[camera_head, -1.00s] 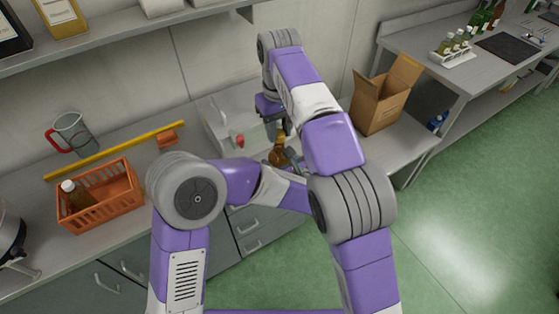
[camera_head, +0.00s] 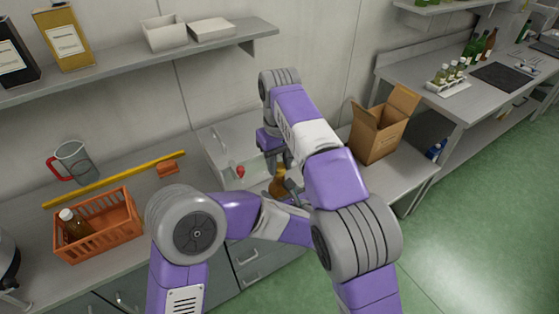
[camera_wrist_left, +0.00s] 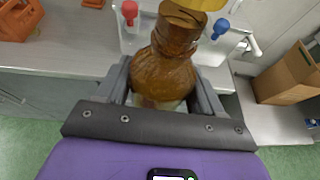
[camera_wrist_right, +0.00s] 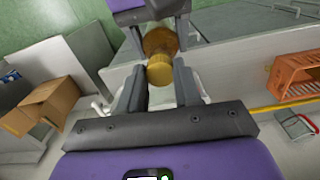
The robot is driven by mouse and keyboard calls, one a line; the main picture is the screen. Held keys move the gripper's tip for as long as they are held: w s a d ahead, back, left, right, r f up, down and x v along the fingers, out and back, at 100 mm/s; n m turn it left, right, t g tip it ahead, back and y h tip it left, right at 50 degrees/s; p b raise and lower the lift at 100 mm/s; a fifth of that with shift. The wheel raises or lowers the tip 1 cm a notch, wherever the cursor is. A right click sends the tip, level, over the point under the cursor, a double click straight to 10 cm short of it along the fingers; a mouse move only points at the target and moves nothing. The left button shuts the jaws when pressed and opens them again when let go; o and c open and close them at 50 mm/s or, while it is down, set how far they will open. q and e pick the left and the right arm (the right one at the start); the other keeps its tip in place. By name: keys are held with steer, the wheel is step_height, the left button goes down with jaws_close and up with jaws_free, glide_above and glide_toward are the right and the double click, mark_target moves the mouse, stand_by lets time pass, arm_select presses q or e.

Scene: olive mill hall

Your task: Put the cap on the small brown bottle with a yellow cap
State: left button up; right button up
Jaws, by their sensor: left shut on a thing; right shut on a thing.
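The small brown bottle (camera_wrist_left: 165,70) is upright between the fingers of my left gripper (camera_wrist_left: 160,88), which is shut on it. In the head view the bottle (camera_head: 279,184) shows partly, behind my left gripper (camera_head: 290,188). My right gripper (camera_wrist_right: 160,82) is shut on the yellow cap (camera_wrist_right: 159,73). The right wrist view looks down on the cap in front of the bottle's brown body (camera_wrist_right: 160,41). In the left wrist view the cap (camera_wrist_left: 205,4) is at the top edge, over the bottle's neck. I cannot tell whether cap and neck touch.
A metal box (camera_head: 222,140) with a red tap (camera_head: 240,171) stands close behind the bottle. An orange basket (camera_head: 100,240) holding another brown bottle (camera_head: 73,222) is on the left. An open cardboard box (camera_head: 376,133) stands on the right.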

mark_target(279, 192)
steer(key=shift+f, duration=0.65)
steer(key=shift+f, duration=0.55)
